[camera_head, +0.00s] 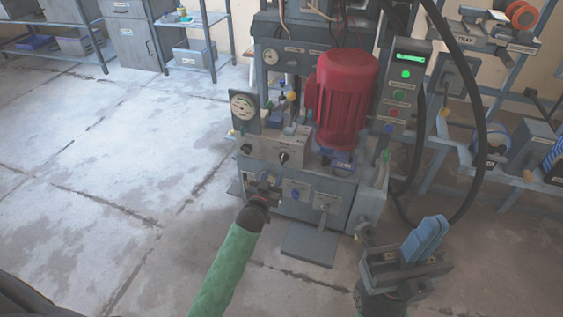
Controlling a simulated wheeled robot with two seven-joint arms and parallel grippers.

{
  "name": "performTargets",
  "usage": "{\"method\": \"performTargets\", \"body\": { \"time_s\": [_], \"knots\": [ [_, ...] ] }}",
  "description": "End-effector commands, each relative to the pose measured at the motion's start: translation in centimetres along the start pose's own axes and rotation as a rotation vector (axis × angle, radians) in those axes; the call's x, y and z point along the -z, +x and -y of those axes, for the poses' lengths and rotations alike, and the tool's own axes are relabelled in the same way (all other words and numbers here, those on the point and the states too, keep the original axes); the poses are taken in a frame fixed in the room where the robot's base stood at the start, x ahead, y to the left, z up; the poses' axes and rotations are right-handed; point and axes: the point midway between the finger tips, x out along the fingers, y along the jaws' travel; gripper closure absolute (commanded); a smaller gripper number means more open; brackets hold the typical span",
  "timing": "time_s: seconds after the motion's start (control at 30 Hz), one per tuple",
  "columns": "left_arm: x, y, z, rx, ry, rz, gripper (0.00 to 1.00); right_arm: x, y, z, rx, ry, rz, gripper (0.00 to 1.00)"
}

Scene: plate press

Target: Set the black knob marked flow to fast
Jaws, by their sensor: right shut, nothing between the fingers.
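The press unit (355,195) stands ahead with a grey control panel on its front. Two black knobs show on it, one at the left (246,149) and one further right (283,157). Their labels are too small to read, so I cannot tell which is marked flow or how it is set. My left gripper (263,184) is at the front of the unit, just below the knobs, at the end of a green-sleeved arm. Its fingers are small and dark, and I cannot tell if they are open. My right gripper (431,232), with blue fingers, is shut and empty at the lower right, apart from the unit.
A red motor (346,97) stands on the unit, with a pressure gauge (243,106) to its left and a button box (403,88) to its right. Black hoses hang at the right. A foot pedal (310,244) lies in front. The floor at left is clear.

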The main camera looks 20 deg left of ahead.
Motion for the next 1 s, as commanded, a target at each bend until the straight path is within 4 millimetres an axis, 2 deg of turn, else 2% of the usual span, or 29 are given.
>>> {"method": "performTargets", "body": {
  "time_s": [0.1, 0.27, 0.7, 1.0],
  "knots": [
    [0.3, 0.1, -0.1, -0.005, -0.013, -0.019, 0.66, 0.7, -0.1, 0.0, 0.000, 0.001, -0.037, 1.00],
    [0.2, 1.2, -0.1, -0.005, -0.021, -0.018, 0.66, 0.6, -0.3, 0.1, -0.002, 0.007, -0.037, 1.00],
    [0.3, 6.7, -0.1, -0.005, -0.020, -0.017, 0.66, 0.3, -1.1, 0.3, -0.010, 0.035, -0.041, 1.00],
    [0.4, 7.8, -0.1, -0.005, -0.020, -0.016, 0.66, 0.3, -1.2, 0.4, -0.007, 0.037, -0.039, 1.00]
  ]
}}
